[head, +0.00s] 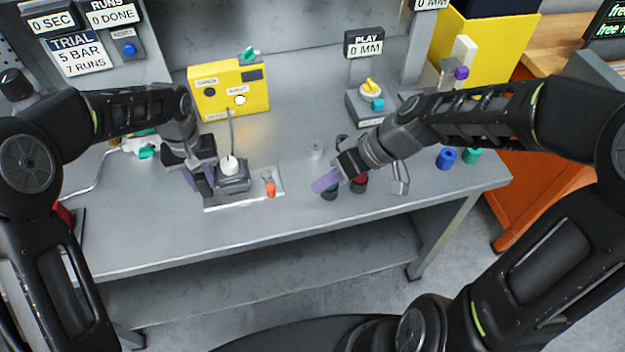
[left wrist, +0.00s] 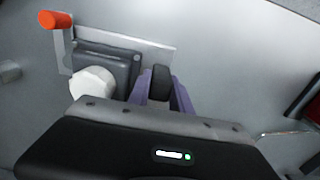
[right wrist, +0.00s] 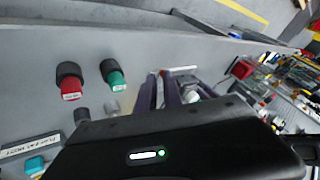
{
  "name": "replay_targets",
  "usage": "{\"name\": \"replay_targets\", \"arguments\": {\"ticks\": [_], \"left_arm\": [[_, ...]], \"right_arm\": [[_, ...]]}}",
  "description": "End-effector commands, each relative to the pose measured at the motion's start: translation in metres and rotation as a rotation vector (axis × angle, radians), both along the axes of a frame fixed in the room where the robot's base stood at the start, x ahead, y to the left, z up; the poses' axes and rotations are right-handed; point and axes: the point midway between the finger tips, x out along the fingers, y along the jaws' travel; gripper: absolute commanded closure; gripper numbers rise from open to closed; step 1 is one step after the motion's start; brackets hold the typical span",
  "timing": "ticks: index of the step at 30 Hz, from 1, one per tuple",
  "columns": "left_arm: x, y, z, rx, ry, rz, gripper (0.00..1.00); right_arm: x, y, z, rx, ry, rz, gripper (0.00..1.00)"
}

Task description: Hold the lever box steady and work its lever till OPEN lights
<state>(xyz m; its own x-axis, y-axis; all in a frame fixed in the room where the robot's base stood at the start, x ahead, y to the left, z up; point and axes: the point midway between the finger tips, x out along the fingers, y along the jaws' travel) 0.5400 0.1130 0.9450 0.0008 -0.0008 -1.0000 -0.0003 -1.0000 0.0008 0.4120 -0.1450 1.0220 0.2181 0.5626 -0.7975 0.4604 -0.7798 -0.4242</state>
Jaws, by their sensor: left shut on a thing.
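The grey lever box (head: 235,176) sits on a pale metal plate (head: 222,204), with a white round cap on top. Its orange-tipped lever (head: 269,187) stands at the plate's right; the lever also shows in the left wrist view (left wrist: 55,22). My left gripper (head: 202,184) is shut on the box's left side, its purple fingers (left wrist: 162,92) around a dark part. My right gripper (head: 325,181) is open and empty, above the table right of the lever. The yellow panel (head: 215,104) behind has one dark lamp and one white lamp; their labels are too small to read.
Blue (head: 446,158) and green cylinders stand at the right edge. The front strip of table is clear.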

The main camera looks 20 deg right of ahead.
Motion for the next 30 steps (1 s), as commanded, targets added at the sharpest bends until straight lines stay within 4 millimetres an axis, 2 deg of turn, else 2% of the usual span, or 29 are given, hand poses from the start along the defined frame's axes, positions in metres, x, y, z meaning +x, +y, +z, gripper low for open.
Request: {"name": "replay_targets", "arguments": {"ticks": [2, 6, 12, 16, 19, 23, 26, 30], "left_arm": [[-0.002, 0.001, -0.003, 0.002, 0.007, 0.001, 1.00], [-0.002, 0.000, -0.003, 0.002, 0.007, 0.001, 1.00], [-0.002, 0.000, -0.003, 0.002, 0.007, 0.001, 1.00], [-0.002, 0.000, -0.003, 0.002, 0.007, 0.001, 1.00], [-0.002, 0.000, -0.003, 0.002, 0.007, 0.001, 1.00], [-0.002, 0.001, -0.003, 0.002, 0.007, 0.001, 1.00], [-0.002, 0.001, -0.003, 0.002, 0.007, 0.001, 1.00], [-0.002, 0.001, -0.003, 0.002, 0.007, 0.001, 1.00]], "right_arm": [[-0.001, 0.009, 0.001, 0.002, -0.005, 0.025, 0.82], [-0.006, 0.042, 0.003, 0.015, -0.007, 0.114, 0.72], [0.001, 0.104, 0.010, -0.011, -0.039, 0.338, 0.72], [0.006, 0.143, 0.013, -0.080, 0.066, 0.366, 0.72], [0.012, 0.157, 0.013, -0.155, 0.166, 0.288, 0.72], [0.023, 0.165, 0.013, -0.256, 0.274, 0.123, 0.72], [0.034, 0.164, 0.014, -0.327, 0.339, -0.049, 0.72], [0.055, 0.151, 0.019, -0.400, 0.408, -0.345, 0.72]]}}
